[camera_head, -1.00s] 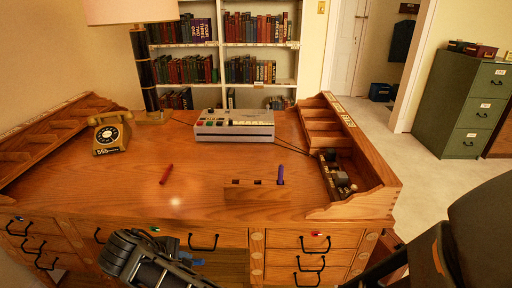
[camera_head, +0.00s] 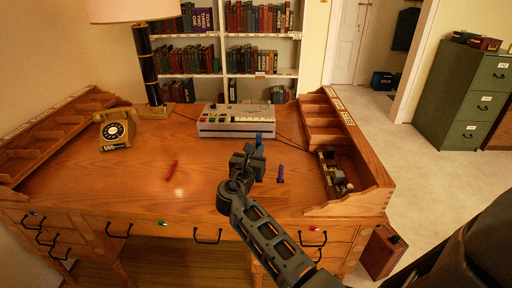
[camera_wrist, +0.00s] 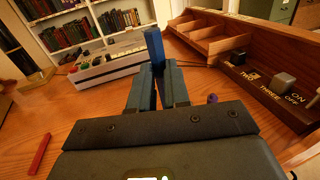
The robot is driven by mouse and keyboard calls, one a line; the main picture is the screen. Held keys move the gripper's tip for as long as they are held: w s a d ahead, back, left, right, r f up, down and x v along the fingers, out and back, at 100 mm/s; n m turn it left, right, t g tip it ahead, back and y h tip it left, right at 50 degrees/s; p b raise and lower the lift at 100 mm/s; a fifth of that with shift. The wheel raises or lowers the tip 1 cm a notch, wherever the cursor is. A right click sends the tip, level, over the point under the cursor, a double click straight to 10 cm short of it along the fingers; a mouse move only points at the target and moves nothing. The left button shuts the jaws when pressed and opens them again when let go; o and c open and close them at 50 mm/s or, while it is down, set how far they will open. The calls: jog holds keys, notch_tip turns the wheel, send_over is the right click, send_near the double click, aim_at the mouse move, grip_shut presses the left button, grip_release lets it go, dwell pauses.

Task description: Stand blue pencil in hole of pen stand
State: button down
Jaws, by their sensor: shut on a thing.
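My gripper (camera_head: 256,152) is over the desk and shut on the blue pencil (camera_head: 258,138). In the wrist view the blue pencil (camera_wrist: 153,42) stands up between the two fingertips (camera_wrist: 158,72), its lower part hidden by them. The pen stand is hidden behind my gripper and arm in the head view, so I cannot tell how the pencil lies over its holes. A purple pencil (camera_head: 280,172) stands upright just right of my gripper; its top also shows in the wrist view (camera_wrist: 212,98).
A red pencil (camera_head: 170,170) lies on the left of the desk (camera_head: 130,185). A telephone (camera_head: 115,130) and a grey button machine (camera_head: 236,121) stand at the back. A wooden organiser (camera_head: 345,150) edges the right side. The desk's middle left is mostly clear.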

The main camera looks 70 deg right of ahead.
jog(key=shift+f+b, duration=4.45)
jog(key=shift+f, duration=1.1)
jog(key=c, duration=1)
grip_release()
jog(key=shift+s+a, duration=0.2)
jog(key=shift+a, duration=1.05)
jog(key=shift+s+a, duration=0.15)
jog(key=shift+a, duration=1.15)
jog(key=shift+s+a, duration=0.2)
jog(key=shift+a, duration=1.05)
